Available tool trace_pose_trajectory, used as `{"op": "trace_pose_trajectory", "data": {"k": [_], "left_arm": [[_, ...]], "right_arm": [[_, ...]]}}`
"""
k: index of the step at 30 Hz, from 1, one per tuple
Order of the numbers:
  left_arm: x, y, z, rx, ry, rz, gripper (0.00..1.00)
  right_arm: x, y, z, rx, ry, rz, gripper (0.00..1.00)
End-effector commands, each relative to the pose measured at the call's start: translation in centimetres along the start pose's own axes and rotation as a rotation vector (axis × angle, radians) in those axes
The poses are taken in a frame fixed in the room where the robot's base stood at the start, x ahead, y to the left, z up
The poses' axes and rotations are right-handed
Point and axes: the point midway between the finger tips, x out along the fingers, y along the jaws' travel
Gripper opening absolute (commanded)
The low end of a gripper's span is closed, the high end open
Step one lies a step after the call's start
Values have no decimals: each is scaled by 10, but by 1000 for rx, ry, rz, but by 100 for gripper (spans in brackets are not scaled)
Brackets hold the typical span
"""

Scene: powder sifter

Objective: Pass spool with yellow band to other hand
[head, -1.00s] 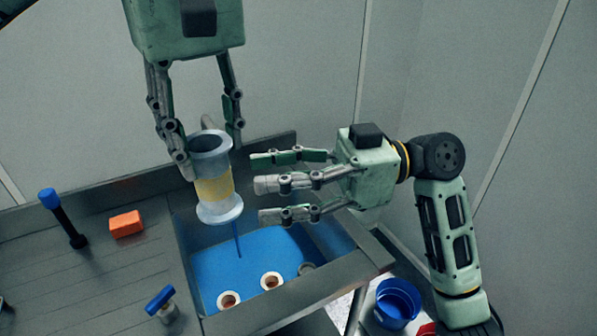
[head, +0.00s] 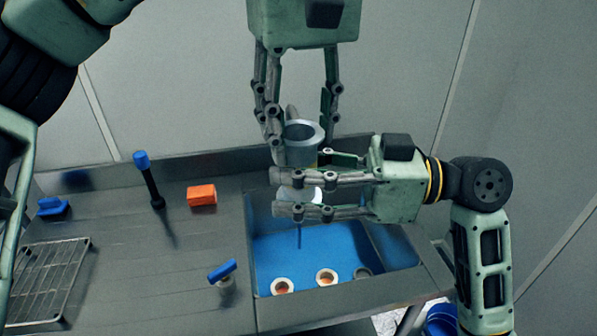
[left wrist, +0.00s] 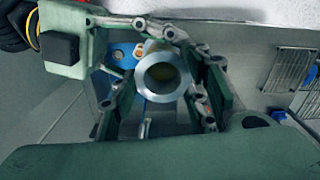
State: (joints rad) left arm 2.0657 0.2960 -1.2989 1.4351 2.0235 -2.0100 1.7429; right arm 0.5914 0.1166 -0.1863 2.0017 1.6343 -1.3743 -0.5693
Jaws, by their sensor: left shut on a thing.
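The spool with the yellow band (head: 304,133) stands upright in the air above the sink; its grey-white upper flange and pale lower flange show. Its middle is mostly hidden behind the right fingers, with a little yellow visible. My left gripper (head: 298,128) holds it from above, with fingers on both sides of the upper end. The left wrist view shows the spool end-on as a ring (left wrist: 163,73) between the left fingers. My right gripper (head: 305,185) reaches in from the right, with two fingers in front of the spool and one behind. Whether these press on it is unclear.
Below is the sink with a blue bottom (head: 300,255) and several small spools (head: 326,277). An orange block (head: 201,195), a blue-topped black post (head: 148,180), a blue-handled valve (head: 222,271) and a wire rack (head: 45,270) are on the counter to the left.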

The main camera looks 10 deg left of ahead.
Motion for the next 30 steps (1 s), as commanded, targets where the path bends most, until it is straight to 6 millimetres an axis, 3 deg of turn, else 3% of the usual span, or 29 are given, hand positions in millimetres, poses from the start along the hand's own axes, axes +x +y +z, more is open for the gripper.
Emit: {"op": "trace_pose_trajectory", "data": {"k": [12,13,15,20,30], "left_arm": [[0,0,2,3,-4,0,0],[0,0,2,4,-4,0,43],[0,0,2,4,-4,0,49],[0,0,1,2,-2,0,63],[-1,0,0,0,0,0,64]], "right_arm": [[-1,2,0,0,0,5,8],[-1,2,0,-1,2,5,7],[-1,2,0,-1,2,5,0],[0,1,0,-1,1,3,0],[0,0,-1,-1,1,0,0]]}}
